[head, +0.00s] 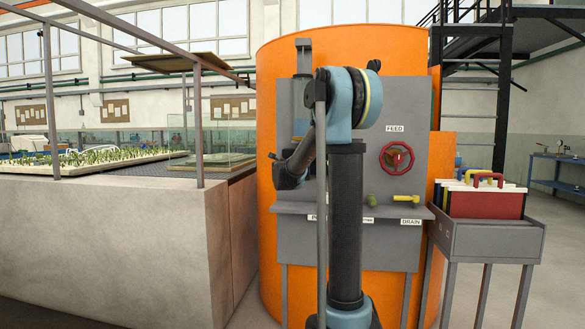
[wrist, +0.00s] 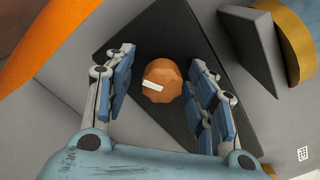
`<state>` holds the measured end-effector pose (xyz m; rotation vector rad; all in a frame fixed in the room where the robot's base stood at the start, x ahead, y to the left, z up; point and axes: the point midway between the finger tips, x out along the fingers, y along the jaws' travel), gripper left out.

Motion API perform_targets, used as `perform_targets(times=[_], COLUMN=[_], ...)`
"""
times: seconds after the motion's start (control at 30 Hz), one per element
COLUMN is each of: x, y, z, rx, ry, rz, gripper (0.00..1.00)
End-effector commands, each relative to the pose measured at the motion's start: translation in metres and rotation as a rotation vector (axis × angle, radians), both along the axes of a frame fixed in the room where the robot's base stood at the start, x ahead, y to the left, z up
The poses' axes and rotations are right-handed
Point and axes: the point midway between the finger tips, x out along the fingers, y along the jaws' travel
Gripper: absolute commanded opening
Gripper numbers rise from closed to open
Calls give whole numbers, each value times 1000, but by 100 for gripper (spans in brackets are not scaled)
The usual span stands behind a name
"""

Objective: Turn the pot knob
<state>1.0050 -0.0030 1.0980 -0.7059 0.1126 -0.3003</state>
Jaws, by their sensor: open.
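The pot knob (wrist: 162,81) is an orange faceted knob with a white pointer mark, on a dark plate (wrist: 190,50) in the wrist view. My gripper (wrist: 160,100) is open in the wrist view, with one blue-padded finger on the left of the knob and the other on the right. I cannot tell how far the fingertips are from the plate. In the head view the knob and the gripper's fingers are hidden behind my arm.
The grey panel (head: 400,110) on the orange tank (head: 275,80) carries a red handwheel (head: 397,159), a yellow handle (head: 405,197) and a green knob (head: 373,198). A grey wedge-shaped block (wrist: 252,60) juts out right of the plate. A cart (head: 490,235) stands at right.

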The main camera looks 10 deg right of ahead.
Motion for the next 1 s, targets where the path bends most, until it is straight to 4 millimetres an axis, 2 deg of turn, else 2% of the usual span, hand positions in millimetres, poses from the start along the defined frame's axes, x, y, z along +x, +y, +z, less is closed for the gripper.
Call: perform_targets(times=[0.07, 0.2, 0.27, 0.67, 1.0], x=[0, 0, 0, 0, -1], y=[0, 0, 0, 1, 2], z=[0, 0, 0, -1, -1], rx=[0, 0, 0, 44, 267], ry=[0, 0, 0, -14, -85], rz=[0, 0, 0, 2, 3], gripper=[49, 17, 6, 6, 6])
